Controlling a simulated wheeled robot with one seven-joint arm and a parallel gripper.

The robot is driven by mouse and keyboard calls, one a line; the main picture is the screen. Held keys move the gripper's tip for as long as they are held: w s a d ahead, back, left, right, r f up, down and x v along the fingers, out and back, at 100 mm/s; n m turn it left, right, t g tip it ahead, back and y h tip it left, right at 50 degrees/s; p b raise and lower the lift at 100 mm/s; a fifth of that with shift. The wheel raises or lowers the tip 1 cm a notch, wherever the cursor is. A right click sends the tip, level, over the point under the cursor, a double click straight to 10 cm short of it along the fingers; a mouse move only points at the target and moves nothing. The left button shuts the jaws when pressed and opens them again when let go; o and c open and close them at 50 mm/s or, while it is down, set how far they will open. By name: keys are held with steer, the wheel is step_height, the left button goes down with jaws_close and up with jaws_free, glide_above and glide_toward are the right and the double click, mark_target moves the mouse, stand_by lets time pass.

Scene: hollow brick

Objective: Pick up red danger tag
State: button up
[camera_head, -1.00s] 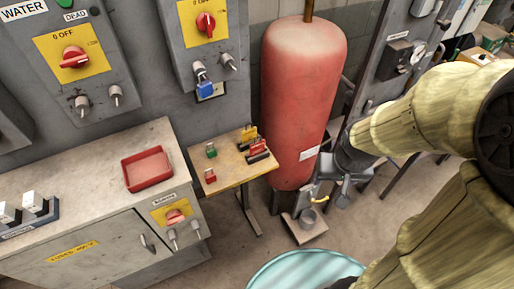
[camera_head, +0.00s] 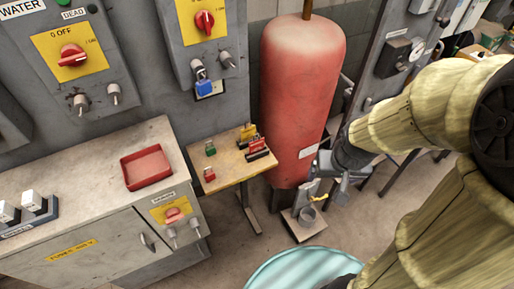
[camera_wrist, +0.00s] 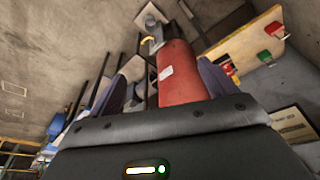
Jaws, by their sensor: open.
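Red tags (camera_head: 257,146) stand in a dark holder at the right rear of a small wooden table (camera_head: 228,172). Yellow tags (camera_head: 248,133) stand just behind them. I cannot read which red tag says danger. In the wrist view, red and yellow pieces (camera_wrist: 230,70) show beside the right finger, partly hidden by it. My gripper (camera_head: 333,182) is to the right of the table, in front of the red cylinder and apart from the tags. In the wrist view its two fingers (camera_wrist: 161,72) are spread with nothing held between them.
A tall red cylinder (camera_head: 301,90) stands right behind the table. A green padlock (camera_head: 210,149) and a red padlock (camera_head: 209,174) sit on the table's left side. A red tray (camera_head: 147,168) lies on the grey cabinet. A blue drum (camera_head: 300,270) stands in front.

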steer(key=w+a+f+n+t+y+b, duration=0.25)
steer(key=w+a+f+t+b, duration=0.2)
steer(key=w+f, duration=0.45)
steer(key=w+a+f+n+t+y+b, duration=0.2)
steer(key=w+a+f+n+t+b, duration=0.25)
steer(key=w+f, duration=0.4)
steer(key=s+a+f+t+y+b, duration=0.3)
steer(key=s+f+y+b, duration=0.1)
steer(key=f+y+b, duration=0.1)
steer(key=shift+s+a+f+m, duration=0.2)
steer(key=shift+a+f+m, duration=0.15)
steer(key=shift+f, duration=0.4)
steer(key=shift+w+f+b, duration=0.1)
steer(key=shift+b, duration=0.3)
steer(key=w+b, duration=0.1)
steer(key=b, duration=0.2)
steer(key=w+a+b, duration=0.1)
steer(key=b, duration=0.2)
steer(key=shift+a+f+t+b, duration=0.15)
steer(key=shift+t+b, duration=0.15)
steer(key=shift+b, duration=0.05)
